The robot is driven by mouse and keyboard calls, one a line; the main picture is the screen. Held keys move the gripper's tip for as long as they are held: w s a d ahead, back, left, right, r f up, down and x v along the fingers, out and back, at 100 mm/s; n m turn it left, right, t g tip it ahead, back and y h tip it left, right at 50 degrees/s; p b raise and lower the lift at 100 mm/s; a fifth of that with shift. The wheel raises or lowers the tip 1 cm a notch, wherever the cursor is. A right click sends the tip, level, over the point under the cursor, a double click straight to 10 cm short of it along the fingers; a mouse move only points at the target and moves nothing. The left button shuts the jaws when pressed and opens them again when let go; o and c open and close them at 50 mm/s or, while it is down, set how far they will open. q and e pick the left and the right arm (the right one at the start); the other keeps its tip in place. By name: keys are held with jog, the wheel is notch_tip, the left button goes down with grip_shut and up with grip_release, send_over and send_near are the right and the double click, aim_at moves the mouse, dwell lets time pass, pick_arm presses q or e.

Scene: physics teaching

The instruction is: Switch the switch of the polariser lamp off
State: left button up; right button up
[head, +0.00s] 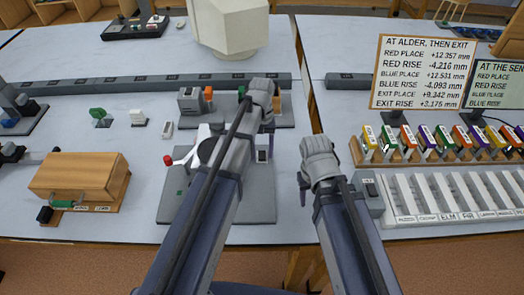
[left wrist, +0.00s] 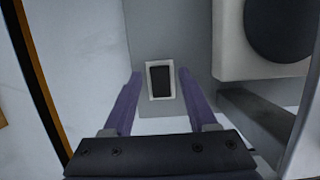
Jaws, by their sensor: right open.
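A small rocker switch (left wrist: 160,80), dark in a white frame, sits on a grey plate in the left wrist view. A switch also shows on the grey baseplate (head: 172,207) in the head view (head: 262,155); I cannot tell for sure that it is the same one. My left gripper (left wrist: 158,88) is open and empty, its two purple fingers either side of the switch in the picture; touching or height above it cannot be told. In the head view my left gripper (head: 265,98) hides its own fingertips. My right gripper (head: 318,172) is open, over the table's front right.
A white housing with a black disc (left wrist: 285,25) stands beside the switch. A wooden box (head: 82,175) is at left. Racks of coloured pieces (head: 440,145) and a white slotted tray (head: 450,195) are at right. A dark rail (head: 130,84) crosses behind.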

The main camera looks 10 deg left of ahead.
aim_at(262, 152)
pick_arm(q)
jog(key=shift+r, duration=0.1)
pick_arm(e)
jog(key=shift+r, duration=0.1)
pick_arm(q)
jog(key=p+v, duration=0.7)
jog(key=shift+r+p, duration=0.3)
pick_arm(e)
notch_tip(262, 152, up, 7)
jog(key=shift+r, duration=0.2)
pick_arm(q)
jog(key=s+d+f+m+t+b, duration=0.1)
jog(key=s+d+m, duration=0.1)
jog(key=s, duration=0.3)
jog(key=s+d+f+m+y, duration=0.1)
jog(key=s, duration=0.4)
jog(key=s+d+f+m+t+b, duration=0.1)
jog(key=s+d+m, duration=0.1)
jog(key=s, duration=0.4)
jog(key=shift+s+d+f+m+t+y+b, duration=0.1)
jog(key=shift+d+f+m+t+y+b, duration=0.05)
jog(key=shift+d+m+t+y+b, duration=0.2)
jog(key=shift+s+d, duration=0.15)
jog(key=shift+s, duration=0.1)
jog(key=shift+w, duration=0.15)
pick_arm(e)
notch_tip(262, 152, down, 3)
jog(key=shift+r, duration=0.15)
